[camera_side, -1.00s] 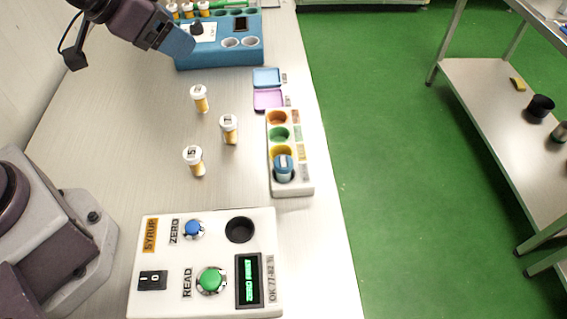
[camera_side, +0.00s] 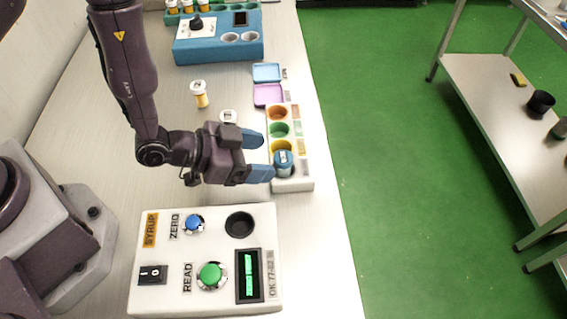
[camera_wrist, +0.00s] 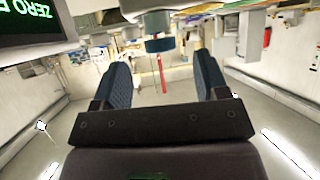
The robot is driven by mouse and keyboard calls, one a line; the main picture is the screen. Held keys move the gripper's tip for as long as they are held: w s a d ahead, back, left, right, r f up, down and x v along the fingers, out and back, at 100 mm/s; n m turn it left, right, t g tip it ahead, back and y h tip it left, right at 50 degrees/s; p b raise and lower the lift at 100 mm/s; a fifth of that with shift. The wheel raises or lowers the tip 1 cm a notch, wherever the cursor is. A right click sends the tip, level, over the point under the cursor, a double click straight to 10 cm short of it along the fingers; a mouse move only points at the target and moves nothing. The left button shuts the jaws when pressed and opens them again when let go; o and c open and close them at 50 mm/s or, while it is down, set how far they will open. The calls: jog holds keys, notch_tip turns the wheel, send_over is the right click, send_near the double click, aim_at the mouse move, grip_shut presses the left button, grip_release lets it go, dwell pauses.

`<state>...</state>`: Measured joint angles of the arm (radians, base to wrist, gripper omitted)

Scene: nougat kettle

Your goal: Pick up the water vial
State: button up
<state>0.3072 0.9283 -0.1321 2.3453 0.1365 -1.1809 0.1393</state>
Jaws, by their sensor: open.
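The water vial (camera_side: 283,160), which I take to be the blue one, stands upright in the near end slot of the white rack (camera_side: 293,184). Its label is too small to read. My gripper (camera_side: 267,157) is open and level, pointing right, with its blue fingertips just left of the vial. The near fingertip looks close to the vial; I cannot tell whether it touches. In the wrist view a blue piece that looks like the vial (camera_wrist: 158,42) lies beyond and between the open fingers (camera_wrist: 161,70), with nothing held.
The syrup meter (camera_side: 212,290) lies nearer the camera. White-capped vials (camera_side: 200,96) stand behind my gripper, one (camera_side: 228,116) partly hidden. A pink and blue case (camera_side: 268,94) sits beyond the rack, and a blue station (camera_side: 218,50) farther back. The table edge is right of the rack.

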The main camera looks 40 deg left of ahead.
aim_at(276, 158)
jog(key=x, duration=0.5)
jog(key=shift+w+d+f, duration=0.15)
jog(key=shift+w, duration=0.05)
jog(key=c, duration=1)
